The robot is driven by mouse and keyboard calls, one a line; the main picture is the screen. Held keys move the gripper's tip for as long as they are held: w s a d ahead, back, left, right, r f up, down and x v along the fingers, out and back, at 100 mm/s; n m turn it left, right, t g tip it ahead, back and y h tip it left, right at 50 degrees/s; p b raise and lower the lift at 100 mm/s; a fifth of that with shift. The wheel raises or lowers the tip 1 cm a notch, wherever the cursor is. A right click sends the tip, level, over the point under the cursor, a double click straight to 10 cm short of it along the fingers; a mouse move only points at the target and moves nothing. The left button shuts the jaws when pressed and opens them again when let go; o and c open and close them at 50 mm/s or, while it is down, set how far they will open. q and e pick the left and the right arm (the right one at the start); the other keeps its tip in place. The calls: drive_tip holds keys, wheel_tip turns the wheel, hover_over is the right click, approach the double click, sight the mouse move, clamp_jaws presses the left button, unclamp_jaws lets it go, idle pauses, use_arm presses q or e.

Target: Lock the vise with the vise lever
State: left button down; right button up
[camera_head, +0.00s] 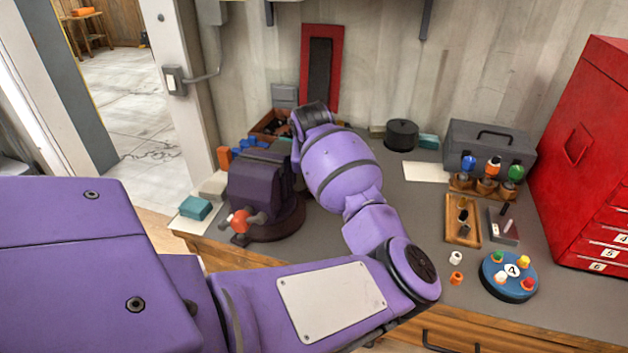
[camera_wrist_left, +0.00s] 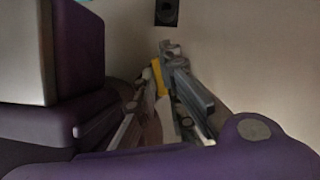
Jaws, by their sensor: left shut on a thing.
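The dark purple vise (camera_head: 258,180) stands on its round base at the bench's left front corner. An orange-red hub (camera_head: 240,221) with grey handle ends sits on its front. In the left wrist view the vise's dark body (camera_wrist_left: 78,60) fills the left side, close beside my gripper. My left arm reaches over the bench, its wrist just behind and right of the vise. The wrist hides the gripper in the head view. In the left wrist view my left gripper (camera_wrist_left: 165,92) is shut on a narrow yellow thing (camera_wrist_left: 158,78), mostly hidden between the fingers; I cannot tell whether it is the lever.
Behind the vise are an open wooden box (camera_head: 268,124) and blue and orange blocks. To the right are a black pot (camera_head: 402,134), a grey toolbox (camera_head: 488,143), a wooden tray (camera_head: 450,232), a blue disc (camera_head: 508,288) with pegs and a red cabinet (camera_head: 590,150).

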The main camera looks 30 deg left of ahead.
use_arm(q)
drive_tip(key=shift+w+r, duration=0.15)
drive_tip(key=shift+r, duration=0.15)
drive_tip(key=c, duration=1.9)
unclamp_jaws()
drive_tip(key=shift+c, duration=0.2)
drive_tip(key=shift+o, duration=0.5)
drive_tip(key=shift+f, duration=0.15)
drive_tip(key=v, duration=1.2)
drive_tip(key=shift+s, duration=0.2)
drive_tip(key=shift+f, duration=0.1)
